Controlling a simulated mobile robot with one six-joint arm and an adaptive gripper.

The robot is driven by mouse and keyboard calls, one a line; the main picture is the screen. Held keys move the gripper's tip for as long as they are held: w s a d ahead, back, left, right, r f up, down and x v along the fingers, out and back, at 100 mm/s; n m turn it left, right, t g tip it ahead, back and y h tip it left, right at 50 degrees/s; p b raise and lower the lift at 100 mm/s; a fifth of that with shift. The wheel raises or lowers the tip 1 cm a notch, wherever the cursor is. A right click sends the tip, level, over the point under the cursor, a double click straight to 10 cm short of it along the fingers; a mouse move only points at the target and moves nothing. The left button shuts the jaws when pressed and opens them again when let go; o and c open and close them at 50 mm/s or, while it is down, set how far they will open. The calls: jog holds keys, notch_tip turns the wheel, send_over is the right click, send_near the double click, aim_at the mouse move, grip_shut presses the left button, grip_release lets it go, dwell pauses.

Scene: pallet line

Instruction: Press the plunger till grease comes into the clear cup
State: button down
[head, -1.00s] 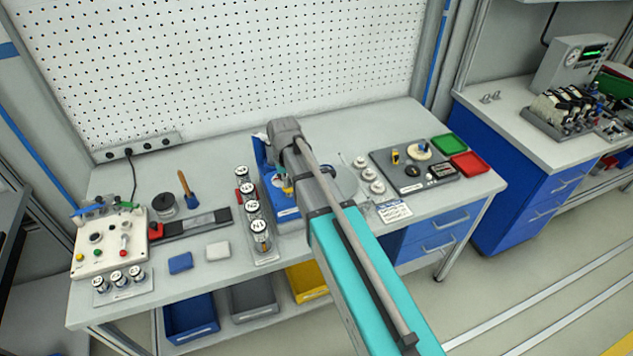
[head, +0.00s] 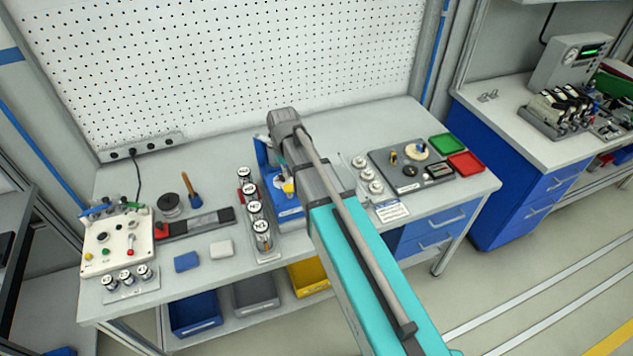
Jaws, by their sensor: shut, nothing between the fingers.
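A blue stand (head: 264,152) with a blue base stands near the middle of the bench, partly behind my arm. A small yellow part (head: 289,188) shows at the stand, close to the left side of my arm; I cannot tell whether it is the plunger. I cannot make out the clear cup or any grease. My grey and teal arm reaches over the bench from the lower right and covers the right part of the stand. My gripper is hidden by the arm, so its contact with the stand does not show.
A rack of labelled canisters (head: 263,243) stands just left of the stand. A white control box (head: 118,241) is at far left. Blue and white pads (head: 221,249) lie at the front. A grey tray (head: 409,185) and green and red trays (head: 465,163) are at right. A pegboard (head: 230,60) closes the back.

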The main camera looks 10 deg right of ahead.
jog(key=shift+r+p, duration=0.45)
jog(key=shift+r, duration=0.15)
dwell(0.5)
jog(key=s+d+f+m+b, duration=0.1)
jog(key=s+d+f+b, duration=0.3)
jog(key=s, duration=0.3)
jog(key=s+d+f+b, duration=0.4)
jog(key=s+d, duration=0.2)
jog(key=s, duration=0.2)
jog(key=shift+s+f+m+b, duration=0.15)
jog(key=shift+f+m+b, duration=0.15)
jog(key=shift+m+b, duration=0.1)
dwell(1.0)
